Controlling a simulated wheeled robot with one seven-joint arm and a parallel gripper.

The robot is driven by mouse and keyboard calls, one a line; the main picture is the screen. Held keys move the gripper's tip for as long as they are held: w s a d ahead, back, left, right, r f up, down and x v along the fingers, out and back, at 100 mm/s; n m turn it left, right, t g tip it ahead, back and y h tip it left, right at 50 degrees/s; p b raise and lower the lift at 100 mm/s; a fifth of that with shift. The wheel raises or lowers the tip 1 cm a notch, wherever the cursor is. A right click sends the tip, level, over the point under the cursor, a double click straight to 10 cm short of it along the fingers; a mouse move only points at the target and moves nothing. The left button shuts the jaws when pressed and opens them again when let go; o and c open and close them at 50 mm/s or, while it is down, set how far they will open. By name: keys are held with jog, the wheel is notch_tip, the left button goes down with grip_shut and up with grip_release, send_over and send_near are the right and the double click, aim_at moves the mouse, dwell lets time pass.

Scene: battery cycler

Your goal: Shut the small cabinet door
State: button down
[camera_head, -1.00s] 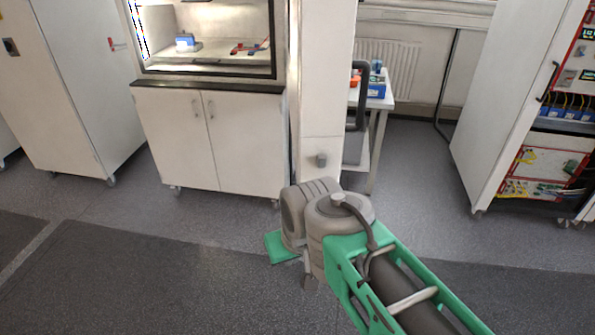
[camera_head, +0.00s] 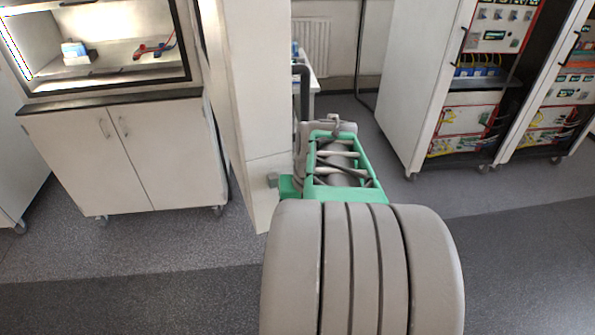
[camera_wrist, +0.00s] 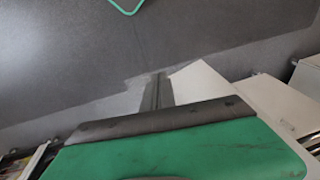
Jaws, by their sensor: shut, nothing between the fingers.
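A low white cabinet (camera_head: 70,160) with two handled doors stands at the left in the head view, under a dark worktop. Its left door (camera_head: 85,165) and right door (camera_head: 170,160) both look flush with the front; a slight gap cannot be told. Which door is the small one is unclear. My gripper (camera_wrist: 157,90) shows in the wrist view as narrow dark fingers, shut and empty, above the floor. A pale panel lies just right of the fingers there; I cannot tell what it belongs to.
A white column (camera_head: 250,100) stands between the cabinet and my arm. Tall white racks with electrical gear, including one white side panel (camera_head: 425,75), stand at the right. A small table is partly hidden behind the column. The floor (camera_head: 520,250) at lower right is clear.

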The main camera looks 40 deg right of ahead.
jog(key=d+r+n+t+y+p, duration=0.1)
jog(key=d+r+n+t+y, duration=0.3)
jog(key=d+r, duration=0.85)
jog(key=a+b+x, duration=0.1)
jog(key=x, duration=1.1)
jog(key=shift+a, duration=0.5)
jog(key=shift+w+r, duration=0.1)
jog(key=shift+w, duration=0.05)
